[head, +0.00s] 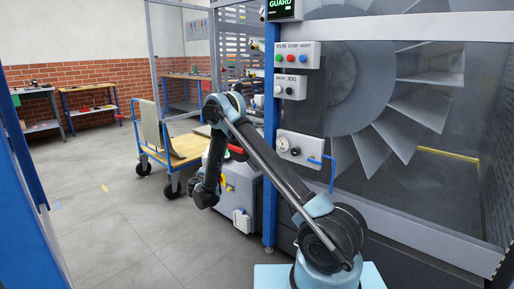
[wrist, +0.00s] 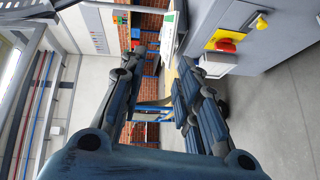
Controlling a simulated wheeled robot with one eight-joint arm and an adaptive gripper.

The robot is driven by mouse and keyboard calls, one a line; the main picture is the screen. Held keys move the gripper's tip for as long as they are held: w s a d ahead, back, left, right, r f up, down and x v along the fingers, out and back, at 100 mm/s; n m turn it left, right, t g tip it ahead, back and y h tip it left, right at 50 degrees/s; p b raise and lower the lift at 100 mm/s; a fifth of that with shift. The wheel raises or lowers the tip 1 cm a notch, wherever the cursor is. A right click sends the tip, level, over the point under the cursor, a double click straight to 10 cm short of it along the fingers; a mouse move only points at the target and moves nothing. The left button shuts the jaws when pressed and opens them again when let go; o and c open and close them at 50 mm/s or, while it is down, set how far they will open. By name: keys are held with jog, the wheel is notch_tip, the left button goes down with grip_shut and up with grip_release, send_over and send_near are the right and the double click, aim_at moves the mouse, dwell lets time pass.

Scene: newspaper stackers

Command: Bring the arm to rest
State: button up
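My arm is raised and bent in the head view, its last links hanging down in front of a grey cabinet (head: 242,190). The fingers of my gripper do not show clearly there. In the wrist view my gripper (wrist: 162,58) has its two dark fingers apart with a gap between them. Nothing is held between them. The same view is turned sideways and shows a grey cabinet face (wrist: 220,25) with a red knob on a yellow plate (wrist: 222,43), to the right of the fingers and apart from them.
A fan guard panel with buttons (head: 292,55) and a blue handle (head: 332,170) stands close behind the arm. A cart with a wooden deck (head: 185,147) stands left of the cabinet. Benches (head: 90,105) line the brick wall. The grey floor (head: 100,225) at left is open.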

jog(key=s+d+r+m+g+h, duration=0.25)
jog(key=d+r, duration=0.65)
jog(key=d, duration=0.5)
jog(key=s+d+r+m+g+h, duration=0.1)
jog(key=s+d+r+m+g, duration=0.25)
jog(key=d+r, duration=0.75)
jog(key=s+d+r+m+g, duration=0.25)
jog(key=s+d, duration=0.45)
jog(key=d, duration=0.5)
jog(key=s+d+m+g+y, duration=0.1)
jog(key=s+d, duration=0.3)
jog(key=s, duration=0.4)
jog(key=s+d+f+m+g, duration=0.1)
jog(key=s+d+m, duration=0.15)
jog(key=s, duration=0.55)
jog(key=s+d+m+g+y, duration=0.1)
jog(key=s+d+g, duration=0.1)
jog(key=s+d, duration=0.35)
jog(key=s+a+f+m+g+y, duration=0.1)
jog(key=s+f, duration=0.3)
jog(key=s, duration=0.7)
jog(key=s+a+f+m+g+y, duration=0.1)
jog(key=s+f, duration=0.3)
jog(key=s, duration=0.7)
jog(key=shift+a+f+m+y, duration=0.15)
jog(key=shift+a+m+y, duration=0.25)
jog(key=shift+a+y, duration=0.05)
